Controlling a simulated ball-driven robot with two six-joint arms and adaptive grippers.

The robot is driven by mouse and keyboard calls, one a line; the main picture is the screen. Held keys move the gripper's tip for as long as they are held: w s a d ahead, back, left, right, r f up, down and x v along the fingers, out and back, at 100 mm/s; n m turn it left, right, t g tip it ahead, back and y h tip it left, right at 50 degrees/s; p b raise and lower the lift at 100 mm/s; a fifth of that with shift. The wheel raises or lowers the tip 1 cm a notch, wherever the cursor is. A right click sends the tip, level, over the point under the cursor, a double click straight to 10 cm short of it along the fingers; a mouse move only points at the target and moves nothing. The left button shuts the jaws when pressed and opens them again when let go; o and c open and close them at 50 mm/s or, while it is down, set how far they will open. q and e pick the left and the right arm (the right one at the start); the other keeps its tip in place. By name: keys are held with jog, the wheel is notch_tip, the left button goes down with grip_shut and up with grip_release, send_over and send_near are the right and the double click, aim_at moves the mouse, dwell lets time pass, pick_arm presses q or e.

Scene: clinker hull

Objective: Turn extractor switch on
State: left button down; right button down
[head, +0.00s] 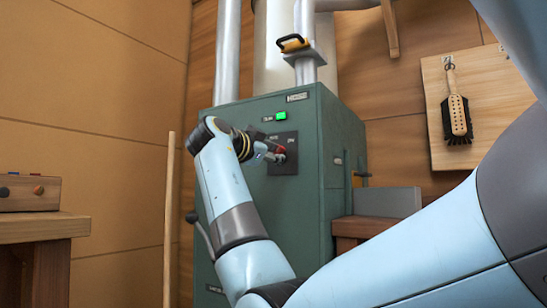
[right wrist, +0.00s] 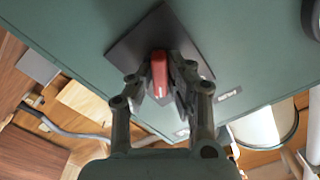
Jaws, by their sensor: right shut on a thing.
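The extractor (head: 230,118) is a tall green cabinet with a lit green lamp (head: 281,115) on its front. Below the lamp is a dark switch plate (head: 284,166) with a red switch handle (head: 275,148). My right gripper (head: 270,156) reaches the plate from the left in the head view. In the right wrist view, my right gripper (right wrist: 160,88) is shut on the red handle (right wrist: 159,70), which stands on the dark plate (right wrist: 130,48). The fingers hide part of the handle. My left gripper is not in view.
A brush (head: 457,110) hangs on a wooden board at the right. A yellow-handled gate (head: 293,43) sits on the pipe above the cabinet. A bench (head: 40,228) with a small box (head: 28,192) stands at the left. A wooden pole (head: 169,220) leans beside the cabinet.

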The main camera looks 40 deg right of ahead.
jog(key=shift+f, duration=0.1)
jog(key=c, duration=1.3)
grip_release()
jog(key=shift+a, duration=0.15)
jog(key=v, duration=0.7)
jog(key=shift+a, duration=0.1)
